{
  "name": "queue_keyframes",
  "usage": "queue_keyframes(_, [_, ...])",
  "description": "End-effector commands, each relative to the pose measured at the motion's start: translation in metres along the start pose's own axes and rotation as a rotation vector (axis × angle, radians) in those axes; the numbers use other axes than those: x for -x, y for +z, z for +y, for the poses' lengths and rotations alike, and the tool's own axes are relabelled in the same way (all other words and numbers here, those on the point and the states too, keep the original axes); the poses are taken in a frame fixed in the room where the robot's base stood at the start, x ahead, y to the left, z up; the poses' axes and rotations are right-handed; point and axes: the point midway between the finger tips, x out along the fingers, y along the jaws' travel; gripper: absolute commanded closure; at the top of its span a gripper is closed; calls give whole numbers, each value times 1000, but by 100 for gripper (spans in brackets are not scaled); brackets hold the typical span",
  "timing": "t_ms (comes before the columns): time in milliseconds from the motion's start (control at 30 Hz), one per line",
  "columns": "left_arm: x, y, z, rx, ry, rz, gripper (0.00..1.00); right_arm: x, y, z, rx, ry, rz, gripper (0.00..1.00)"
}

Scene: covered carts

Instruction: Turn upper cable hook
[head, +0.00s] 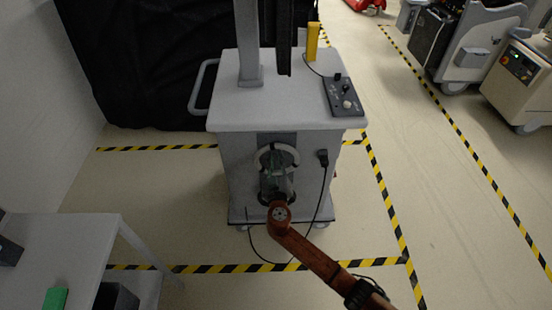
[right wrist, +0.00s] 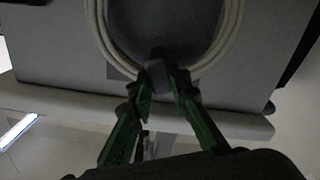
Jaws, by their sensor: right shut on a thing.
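The grey cart (head: 230,170) stands in the middle of the head view. A pale coiled cable (head: 262,155) hangs on its front face, and it shows as wide loops in the right wrist view (right wrist: 232,30). My right gripper (head: 277,165) reaches up to the cart front inside the coil. In the right wrist view its green fingers (right wrist: 160,82) are shut on a small dark hook (right wrist: 158,66) within the cable loops. In the head view the gripper largely hides the hook. My left gripper is not in view.
A control box (head: 343,96) and a yellow handle (head: 312,42) are on the cart top. A black plug (head: 323,158) with a dark cord hangs at the right of the front. A grey table (head: 75,245) stands at the lower left. Open floor lies to the right.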

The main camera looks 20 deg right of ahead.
Motion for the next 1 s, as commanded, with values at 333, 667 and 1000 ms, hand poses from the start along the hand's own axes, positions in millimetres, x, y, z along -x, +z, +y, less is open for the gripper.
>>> queue_keyframes(333, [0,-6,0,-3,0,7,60,0,0,-1,15,-1,0,100])
queue_keyframes(667, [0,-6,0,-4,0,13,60,0,1,-3,176,-1,-1,100])
queue_keyframes(1000, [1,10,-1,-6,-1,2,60,0,2,-8,489,-1,-2,100])
